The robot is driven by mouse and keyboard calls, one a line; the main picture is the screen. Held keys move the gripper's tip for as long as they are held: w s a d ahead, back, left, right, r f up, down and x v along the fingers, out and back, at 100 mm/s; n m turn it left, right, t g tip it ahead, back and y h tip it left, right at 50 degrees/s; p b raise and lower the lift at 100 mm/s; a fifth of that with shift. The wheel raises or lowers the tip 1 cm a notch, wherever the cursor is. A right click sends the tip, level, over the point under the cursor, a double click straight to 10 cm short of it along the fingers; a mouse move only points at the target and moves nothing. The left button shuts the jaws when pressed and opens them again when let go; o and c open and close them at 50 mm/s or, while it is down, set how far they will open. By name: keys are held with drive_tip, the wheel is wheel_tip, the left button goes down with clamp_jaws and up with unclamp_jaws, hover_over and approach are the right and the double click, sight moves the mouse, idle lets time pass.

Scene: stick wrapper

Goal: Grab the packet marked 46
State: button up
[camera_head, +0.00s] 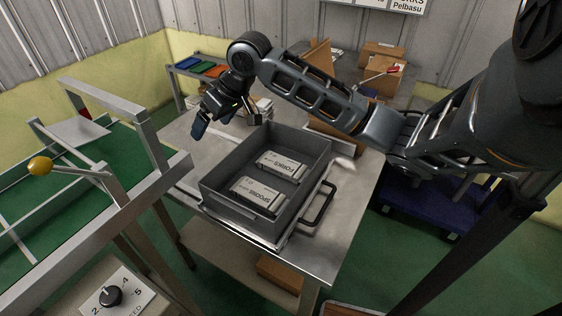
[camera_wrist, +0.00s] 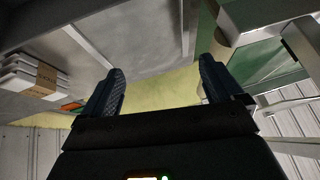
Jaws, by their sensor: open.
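My gripper (camera_head: 227,122) is open and empty above the far left part of the metal table, behind the grey tray (camera_head: 228,207). Its two dark fingers stand wide apart in the wrist view (camera_wrist: 161,68), with nothing between them. Two pale packets lie flat in the tray: one reads like FORKS (camera_head: 281,166), the nearer one like SPOONS (camera_head: 259,195). A stack of white packets (camera_head: 264,104) stands behind my gripper, partly hidden by it. White packets with a brown band also show in the wrist view (camera_wrist: 36,76). I cannot read a 46 on any packet.
The tray has raised walls and a black handle (camera_head: 318,203) at its right. Coloured bins (camera_head: 201,68) stand at the back left, cardboard boxes (camera_head: 383,75) at the back right. Bare table (camera_head: 322,250) shows at the front right.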

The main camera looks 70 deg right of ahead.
sight(282, 163)
drive_tip(key=s+d+f+g, duration=0.1)
drive_tip(key=s+g, duration=0.1)
drive_tip(key=s, duration=0.3)
drive_tip(key=s+d+f+g, duration=0.2)
drive_tip(key=s, duration=0.2)
drive_tip(key=s+d+f+g, duration=0.2)
drive_tip(key=s, duration=0.3)
drive_tip(key=shift+s+d+f, duration=0.1)
drive_tip(key=shift+s+f, duration=0.1)
drive_tip(key=shift+s, duration=0.15)
drive_tip(key=shift+s+d+f+p, duration=0.1)
drive_tip(key=shift+s+f+p, duration=0.1)
drive_tip(key=shift+f, duration=0.4)
drive_tip(key=shift+s+f+p, duration=0.1)
drive_tip(key=shift+s+f, duration=0.05)
drive_tip(key=shift+f, duration=0.4)
drive_tip(key=shift+s+d+f+p, duration=0.1)
drive_tip(key=shift+f+p, duration=0.4)
drive_tip(key=shift+f, duration=2.35)
drive_tip(key=c, duration=1.1)
drive_tip(key=shift+c, duration=0.2)
